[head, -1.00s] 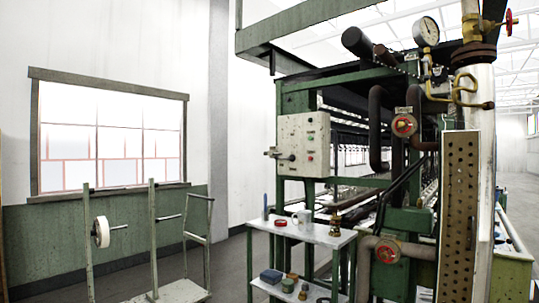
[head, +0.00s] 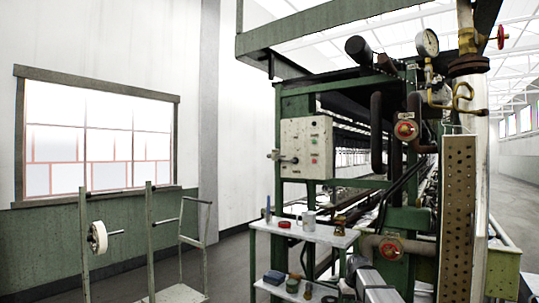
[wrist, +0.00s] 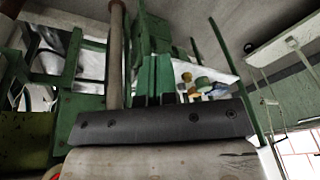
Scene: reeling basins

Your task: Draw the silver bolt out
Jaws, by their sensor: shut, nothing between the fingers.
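A small silver bolt or handle (head: 285,157) sticks out to the left from the pale control box (head: 306,148) on the green machine frame. It is small, and I cannot make out how far it is seated. My gripper (wrist: 155,122) shows in the wrist view as a dark bar with screws across the lower middle. It is shut and empty. In the head view, part of my arm shows low at the bottom, below and to the right of the box. My gripper is apart from the bolt, and the wrist view does not clearly show the bolt.
A small table (head: 318,234) with cups and tools stands below the box. Pipes and red valve wheels (head: 405,130) rise to the right, beside a perforated column (head: 458,210). A trolley frame (head: 196,250) and reel stand (head: 86,250) stand left. Floor shows between them and the machine.

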